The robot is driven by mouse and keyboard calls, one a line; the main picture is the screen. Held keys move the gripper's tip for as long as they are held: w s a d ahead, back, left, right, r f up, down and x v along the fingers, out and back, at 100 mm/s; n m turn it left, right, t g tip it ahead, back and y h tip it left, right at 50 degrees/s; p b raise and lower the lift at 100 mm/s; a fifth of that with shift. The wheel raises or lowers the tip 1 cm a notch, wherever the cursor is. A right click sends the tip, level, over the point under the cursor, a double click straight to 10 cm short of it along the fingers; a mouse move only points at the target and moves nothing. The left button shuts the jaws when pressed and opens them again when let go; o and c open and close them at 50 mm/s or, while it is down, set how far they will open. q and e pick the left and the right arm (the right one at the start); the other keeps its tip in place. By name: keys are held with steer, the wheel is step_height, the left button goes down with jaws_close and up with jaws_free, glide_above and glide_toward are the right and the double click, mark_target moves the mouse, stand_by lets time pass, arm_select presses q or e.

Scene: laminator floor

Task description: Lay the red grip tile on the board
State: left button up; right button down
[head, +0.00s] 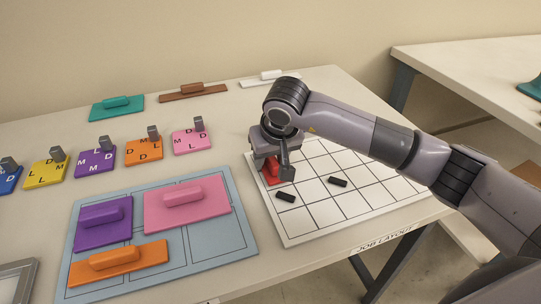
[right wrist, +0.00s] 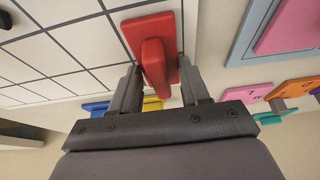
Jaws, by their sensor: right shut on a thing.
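The red grip tile (head: 270,172) is at the far-left corner of the white gridded board (head: 345,221), mostly hidden by my right gripper in the head view. My right gripper (head: 272,167) is shut on the tile. In the right wrist view the tile (right wrist: 170,28) shows as a red plate with a raised grip, between the fingers (right wrist: 160,78) and over the grid near the board's edge. I cannot tell whether the tile touches the board. Two small black bars (head: 338,182) lie on the board. My left gripper is not in view.
A blue tray (head: 235,247) left of the board holds purple, pink and orange grip tiles. Behind it stands a row of lettered colour tiles with grey clips (head: 192,141). Teal, brown and white grip pieces (head: 193,92) lie at the back. Most grid squares are bare.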

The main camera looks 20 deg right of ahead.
steer(key=shift+f, duration=0.2)
steer(key=c, duration=0.5)
jaws_free()
steer(key=shift+r, duration=0.1)
steer(key=shift+c, duration=0.2)
steer(key=shift+r, duration=0.1)
steer(key=shift+r, duration=0.25)
steer(key=v, duration=1.1)
steer(key=shift+s+r, duration=0.25)
steer(key=shift+r, duration=0.05)
